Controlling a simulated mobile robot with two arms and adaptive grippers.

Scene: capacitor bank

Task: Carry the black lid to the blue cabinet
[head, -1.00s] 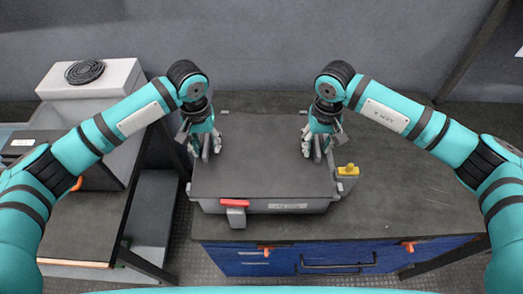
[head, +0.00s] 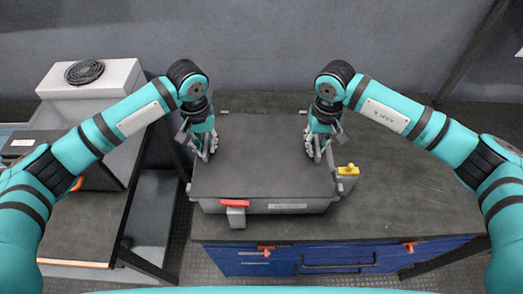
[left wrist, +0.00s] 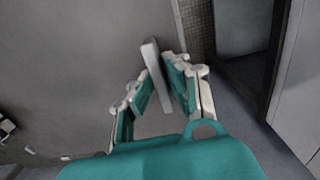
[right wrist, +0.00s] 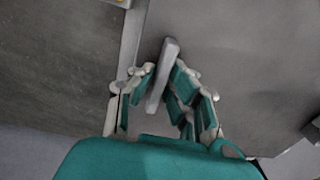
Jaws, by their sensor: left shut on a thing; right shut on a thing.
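The black lid (head: 262,165) lies flat on a grey box (head: 285,206) on top of the blue cabinet (head: 345,257). My left gripper (head: 205,155) is at the lid's left edge, shut on a grey upright handle, which shows between the fingers in the left wrist view (left wrist: 157,75). My right gripper (head: 318,157) is at the lid's right edge, shut on a similar handle, seen in the right wrist view (right wrist: 162,75). The fingers partly hide both handles. I cannot tell whether the lid touches the box all round.
The cabinet top (head: 415,190) is clear to the right. A white box with a coiled black cable (head: 84,71) stands on the left bench. A gap separates bench and cabinet.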

